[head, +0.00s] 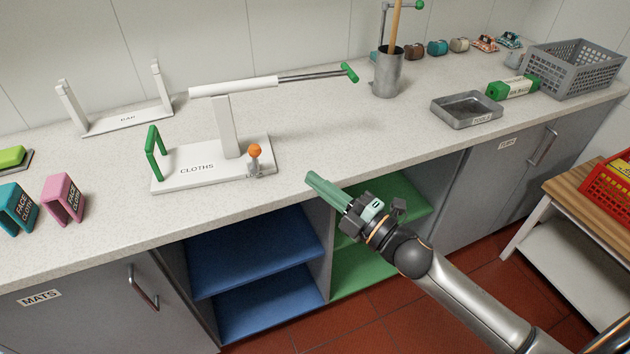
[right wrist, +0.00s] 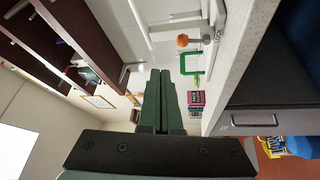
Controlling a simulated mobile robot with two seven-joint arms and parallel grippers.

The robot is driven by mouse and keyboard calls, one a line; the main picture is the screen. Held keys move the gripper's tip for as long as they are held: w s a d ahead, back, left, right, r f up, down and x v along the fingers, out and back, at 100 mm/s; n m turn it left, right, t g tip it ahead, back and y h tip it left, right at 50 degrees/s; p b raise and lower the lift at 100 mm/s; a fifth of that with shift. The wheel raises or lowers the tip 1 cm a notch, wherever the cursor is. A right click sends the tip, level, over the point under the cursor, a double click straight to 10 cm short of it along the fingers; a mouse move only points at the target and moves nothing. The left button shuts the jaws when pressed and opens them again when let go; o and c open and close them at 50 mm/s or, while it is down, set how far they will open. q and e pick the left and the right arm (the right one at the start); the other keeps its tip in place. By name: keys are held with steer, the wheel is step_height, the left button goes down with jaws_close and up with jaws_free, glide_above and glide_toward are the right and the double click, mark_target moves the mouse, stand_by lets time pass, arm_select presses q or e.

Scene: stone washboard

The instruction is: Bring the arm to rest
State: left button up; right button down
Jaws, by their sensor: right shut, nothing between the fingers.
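My right gripper (head: 328,188) is shut and empty, its green fingers together. It hangs just off the front edge of the counter, in front of the open shelves, with my right arm coming in from the lower right. In the right wrist view the shut fingers (right wrist: 158,105) fill the middle, with nothing between them. My left gripper is not in view.
The stone counter (head: 330,140) carries a white stand marked CLOTHS (head: 200,172) with an orange knob (head: 255,150), a grey cup (head: 387,75), a shallow tray (head: 466,110) and a grey basket (head: 580,68). A wooden-topped table (head: 575,192) stands at right.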

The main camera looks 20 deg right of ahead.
steer(key=s+f+m+g+h, duration=0.3)
steer(key=s+f+m, duration=0.6)
steer(key=f, duration=0.5)
steer(key=s+a+f+m+g+h, duration=0.1)
steer(key=s+f+m+g+h, duration=0.3)
steer(key=s+f+m, duration=0.5)
step_height(320, 180, down, 5)
steer(key=s+g, duration=0.1)
steer(key=s, duration=0.1)
steer(key=shift+s+a+m+g+p, duration=0.3)
steer(key=shift+m+p, duration=0.1)
